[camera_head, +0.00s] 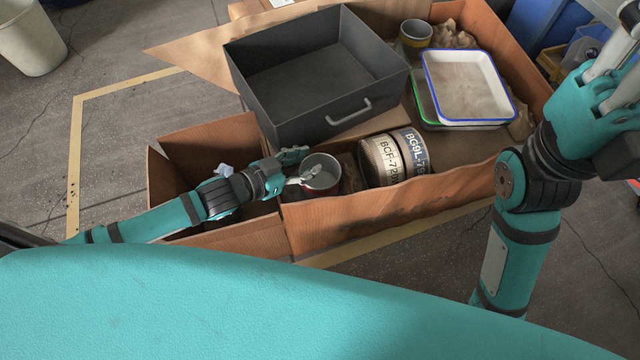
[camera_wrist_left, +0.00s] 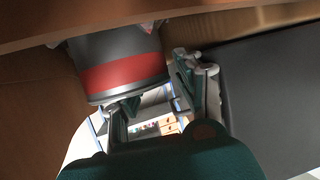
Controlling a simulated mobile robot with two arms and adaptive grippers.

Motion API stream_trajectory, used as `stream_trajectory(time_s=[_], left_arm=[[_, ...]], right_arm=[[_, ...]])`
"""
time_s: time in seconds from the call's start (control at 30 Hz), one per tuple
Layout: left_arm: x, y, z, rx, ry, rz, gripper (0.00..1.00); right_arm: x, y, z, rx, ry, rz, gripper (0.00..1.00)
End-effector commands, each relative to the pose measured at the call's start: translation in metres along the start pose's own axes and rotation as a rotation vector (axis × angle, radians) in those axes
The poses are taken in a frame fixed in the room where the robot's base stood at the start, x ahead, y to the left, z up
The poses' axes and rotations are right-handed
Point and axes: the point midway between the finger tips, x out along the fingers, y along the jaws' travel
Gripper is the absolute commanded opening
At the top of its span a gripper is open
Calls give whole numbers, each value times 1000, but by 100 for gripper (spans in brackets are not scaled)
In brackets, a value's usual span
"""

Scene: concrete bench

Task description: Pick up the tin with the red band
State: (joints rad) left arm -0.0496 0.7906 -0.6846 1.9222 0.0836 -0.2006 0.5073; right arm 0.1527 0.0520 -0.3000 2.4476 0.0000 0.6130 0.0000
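The tin with the red band (camera_head: 328,190) is an open grey metal tin standing in the brown box, near its front left. In the left wrist view its wide red band (camera_wrist_left: 122,75) shows clearly, at upper left. My left gripper (camera_head: 301,167) is at the tin's left side, with one finger overlapping the tin's mouth and the other beyond it to the upper left. In the left wrist view its fingers (camera_wrist_left: 157,98) stand apart with a gap between them. The tin is beside the left finger; I cannot tell if they touch. My right gripper (camera_head: 612,75) is raised at the right edge, partly cut off.
A deep dark grey tray (camera_head: 309,133) with a handle lies just behind the tin. The box's front wall (camera_head: 345,226) rises close to the tin.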

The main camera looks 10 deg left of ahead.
Motion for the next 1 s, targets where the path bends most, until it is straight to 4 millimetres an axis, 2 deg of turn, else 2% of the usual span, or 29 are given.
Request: stream_trajectory(time_s=[0.03, 0.1, 0.37, 0.67, 1.0], left_arm=[[9, -2, 1, 2, 5, -3, 39], [15, -2, 0, 2, 3, -3, 39], [17, -2, -2, 1, 2, -3, 39], [17, -1, -2, 1, 2, -2, 2], [17, 0, -2, 0, 2, 0, 0]], right_arm=[[-2, -1, -2, -2, 17, -5, 0], [2, -2, -3, -3, 26, -9, 0], [5, -2, -4, -4, 30, -11, 0], [5, -2, -4, -4, 29, -11, 0], [5, -2, -4, -3, 29, -11, 0]])
